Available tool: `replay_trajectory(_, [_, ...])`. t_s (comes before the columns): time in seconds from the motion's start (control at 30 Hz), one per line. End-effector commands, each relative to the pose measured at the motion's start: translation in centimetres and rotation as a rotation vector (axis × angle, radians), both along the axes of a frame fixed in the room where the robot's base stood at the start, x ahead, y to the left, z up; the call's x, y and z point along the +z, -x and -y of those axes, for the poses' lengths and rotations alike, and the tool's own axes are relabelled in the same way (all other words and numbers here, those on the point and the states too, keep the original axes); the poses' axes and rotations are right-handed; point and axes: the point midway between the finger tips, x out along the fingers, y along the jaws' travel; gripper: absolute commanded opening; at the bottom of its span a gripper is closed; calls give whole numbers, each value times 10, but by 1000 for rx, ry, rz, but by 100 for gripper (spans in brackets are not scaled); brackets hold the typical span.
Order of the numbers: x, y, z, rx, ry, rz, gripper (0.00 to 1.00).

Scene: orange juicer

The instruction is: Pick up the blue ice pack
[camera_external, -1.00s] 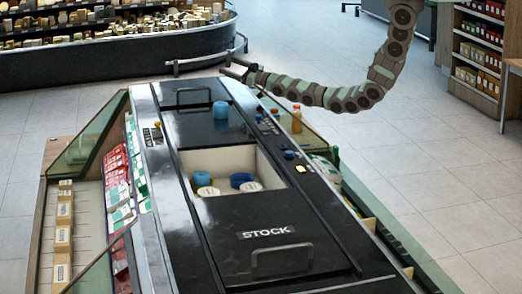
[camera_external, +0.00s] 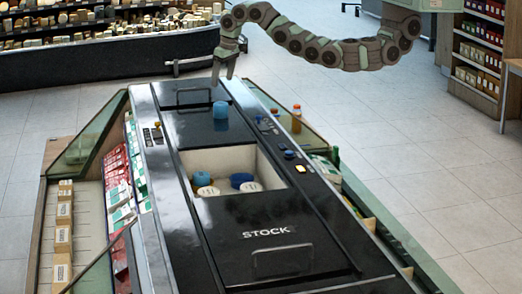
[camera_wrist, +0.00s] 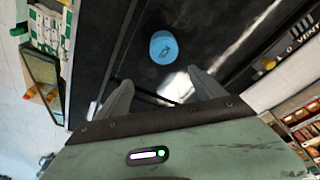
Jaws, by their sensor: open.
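A light-blue round ice pack (camera_external: 220,110) stands on the dark lid at the far end of the black counter unit. It also shows in the wrist view (camera_wrist: 163,47), upper middle, with a faint dark mark on its top. My gripper (camera_external: 223,82) points down just behind and above this ice pack in the external view. In the wrist view my gripper (camera_wrist: 158,88) shows two fingers spread apart, with nothing between them. The ice pack lies beyond the fingertips, apart from them.
An open bin (camera_external: 228,160) in the counter holds blue and pale round items. A lid marked STOCK (camera_external: 280,262) with a handle lies nearer. Bottles (camera_external: 297,118) stand along the right side, and packaged goods (camera_external: 118,175) along the left.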

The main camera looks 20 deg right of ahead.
Motion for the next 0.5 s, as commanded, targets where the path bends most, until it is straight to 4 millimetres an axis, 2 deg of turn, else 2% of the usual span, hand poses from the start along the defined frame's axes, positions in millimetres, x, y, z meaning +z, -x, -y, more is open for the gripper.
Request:
replay_trajectory(0.03, [1,16,1,5,12,-38,79])
replay_trajectory(0.13, [0,29,3,10,28,-74,79])
replay_trajectory(0.5, [-43,23,0,8,33,-74,79])
